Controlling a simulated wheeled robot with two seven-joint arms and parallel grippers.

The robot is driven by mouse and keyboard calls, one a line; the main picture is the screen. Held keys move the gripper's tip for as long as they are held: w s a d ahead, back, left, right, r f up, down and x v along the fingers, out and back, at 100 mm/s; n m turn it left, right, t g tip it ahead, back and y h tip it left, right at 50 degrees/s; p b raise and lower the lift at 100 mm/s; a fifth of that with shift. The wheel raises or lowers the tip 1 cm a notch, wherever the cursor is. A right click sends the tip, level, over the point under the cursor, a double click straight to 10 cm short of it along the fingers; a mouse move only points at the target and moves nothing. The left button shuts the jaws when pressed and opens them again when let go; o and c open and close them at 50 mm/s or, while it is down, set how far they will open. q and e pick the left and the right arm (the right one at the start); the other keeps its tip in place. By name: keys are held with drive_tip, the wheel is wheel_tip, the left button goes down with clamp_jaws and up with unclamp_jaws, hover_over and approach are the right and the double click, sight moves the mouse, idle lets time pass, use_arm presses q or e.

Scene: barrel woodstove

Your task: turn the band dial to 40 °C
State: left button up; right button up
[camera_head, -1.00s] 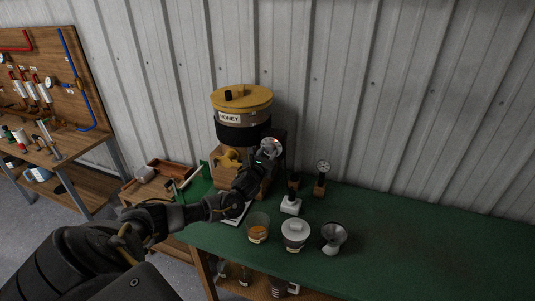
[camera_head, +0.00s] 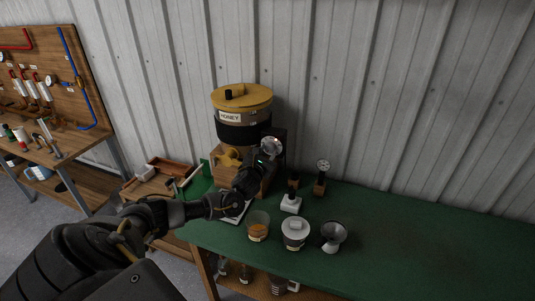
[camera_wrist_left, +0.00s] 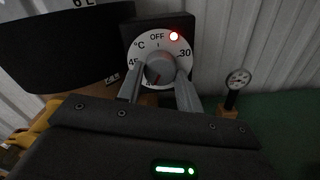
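The band dial (camera_wrist_left: 160,70) is a white disc with a grey knob on a black box; it shows "OFF" at the top, "30" at right and "45" at left. The lower scale is hidden by my fingers. My left gripper (camera_wrist_left: 161,82) has one finger on each side of the knob, close against it. In the head view the left gripper (camera_head: 268,152) covers most of the dial. My right gripper is not in view.
The honey tank (camera_head: 242,113) with a black band stands left of the dial. A jar (camera_head: 258,227), a lidded pot (camera_head: 295,233), a metal funnel (camera_head: 333,236) and a white-based item (camera_head: 291,203) stand on the green bench (camera_head: 420,240). The bench's right side is clear.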

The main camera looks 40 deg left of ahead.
use_arm(q)
drive_tip(key=o, duration=0.4)
drive_tip(key=shift+o, duration=0.2)
drive_tip(key=shift+s+d+f, duration=0.15)
drive_tip(key=shift+s, duration=0.3)
drive_tip(key=b+v, duration=0.3)
drive_tip(key=v, duration=0.6)
drive_tip(key=shift+s, duration=0.4)
drive_tip(key=shift+d, duration=0.15)
